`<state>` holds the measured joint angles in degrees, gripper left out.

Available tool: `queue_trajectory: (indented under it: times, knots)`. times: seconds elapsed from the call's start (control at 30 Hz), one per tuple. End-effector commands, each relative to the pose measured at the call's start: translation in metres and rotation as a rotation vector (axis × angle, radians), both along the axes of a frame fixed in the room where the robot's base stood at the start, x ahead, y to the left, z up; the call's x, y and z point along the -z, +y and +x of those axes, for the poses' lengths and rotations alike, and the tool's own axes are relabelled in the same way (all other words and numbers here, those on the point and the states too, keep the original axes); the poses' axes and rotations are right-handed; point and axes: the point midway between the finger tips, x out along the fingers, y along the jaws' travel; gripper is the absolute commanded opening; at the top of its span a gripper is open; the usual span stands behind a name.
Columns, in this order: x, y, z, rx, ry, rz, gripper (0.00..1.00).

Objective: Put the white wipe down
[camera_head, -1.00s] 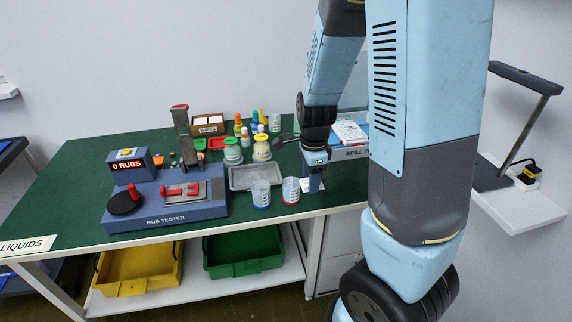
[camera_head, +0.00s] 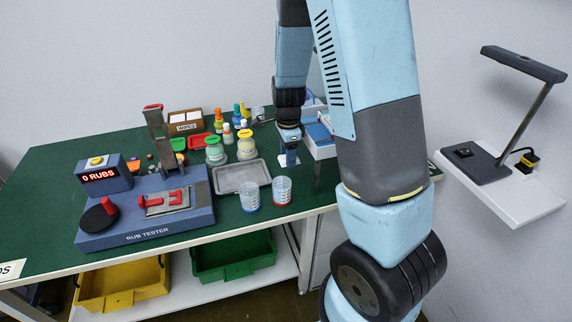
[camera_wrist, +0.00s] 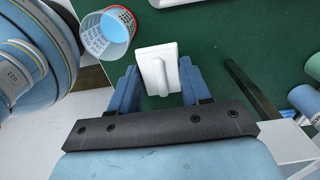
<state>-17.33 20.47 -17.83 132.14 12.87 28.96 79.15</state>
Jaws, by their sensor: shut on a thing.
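The white wipe (camera_wrist: 158,65) is a small white pad with a raised middle strip. In the wrist view it sits between the two blue fingers of my gripper (camera_wrist: 160,82), which is shut on it. In the head view my gripper (camera_head: 289,143) points down over the green table, with the white wipe (camera_head: 288,161) showing at its lower end. It is behind the clear cups and right of the grey tray. I cannot tell whether the wipe touches the table.
Two clear cups (camera_head: 282,190) (camera_head: 250,195) stand near the front edge; one shows in the wrist view (camera_wrist: 108,32). The grey tray (camera_head: 242,188) lies behind them. Several bottles (camera_head: 246,146) and the wipes box (camera_head: 186,121) stand farther back. The rub tester (camera_head: 150,210) is left.

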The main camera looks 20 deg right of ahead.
Motion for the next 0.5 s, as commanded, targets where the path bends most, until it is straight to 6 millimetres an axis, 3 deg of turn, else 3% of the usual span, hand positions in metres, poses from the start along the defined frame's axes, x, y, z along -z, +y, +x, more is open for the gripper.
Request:
queue_trajectory:
  times: [0.3,0.5]
  knots:
    - [0.04,-0.003,0.038,0.0,0.002,0.0,0.19]
    - [0.055,-0.003,0.052,0.0,0.001,0.0,0.19]
